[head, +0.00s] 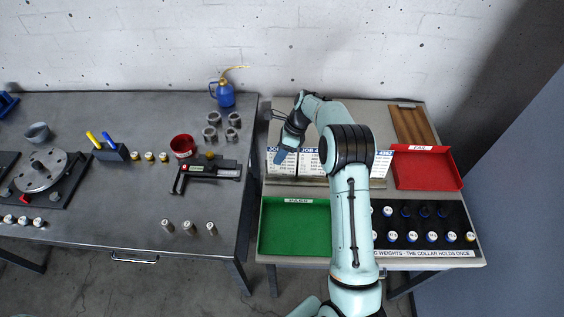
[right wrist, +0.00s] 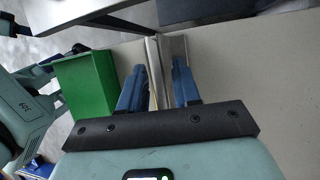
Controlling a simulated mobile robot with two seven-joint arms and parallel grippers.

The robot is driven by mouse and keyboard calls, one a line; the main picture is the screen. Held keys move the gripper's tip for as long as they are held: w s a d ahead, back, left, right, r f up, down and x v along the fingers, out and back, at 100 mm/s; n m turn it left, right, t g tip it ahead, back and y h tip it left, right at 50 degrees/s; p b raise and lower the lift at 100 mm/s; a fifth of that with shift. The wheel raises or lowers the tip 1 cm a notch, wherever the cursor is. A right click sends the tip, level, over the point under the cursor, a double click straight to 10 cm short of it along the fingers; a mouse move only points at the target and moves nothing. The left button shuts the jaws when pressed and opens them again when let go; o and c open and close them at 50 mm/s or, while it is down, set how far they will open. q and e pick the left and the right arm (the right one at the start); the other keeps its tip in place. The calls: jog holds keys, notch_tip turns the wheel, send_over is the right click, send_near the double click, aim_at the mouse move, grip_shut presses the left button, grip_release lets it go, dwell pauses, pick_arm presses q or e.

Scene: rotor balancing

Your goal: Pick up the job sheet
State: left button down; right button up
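White job sheets with blue headings stand in a low rack (head: 317,181) along the back of the right-hand table. The left sheet (head: 279,167) is partly covered by my right gripper; the middle sheet (head: 312,164) shows well, and my arm covers part of the one at right. My right gripper (head: 281,154) points down at the top of the left sheet. In the right wrist view its two blue fingers (right wrist: 159,80) stand apart on either side of a thin, pale upright piece seen edge-on. I cannot tell whether they touch it. My left gripper is out of view.
A green tray (head: 262,246) lies in front of the rack, and a red tray (head: 458,184) is at right. A black holder (head: 462,228) with several capped weights is at front right. The left table (head: 120,200) carries a rotor fixture, caliper and blue oil can (head: 225,96).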

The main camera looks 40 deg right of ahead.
jog(key=shift+c, duration=0.3)
jog(key=shift+f, duration=0.1)
grip_shut()
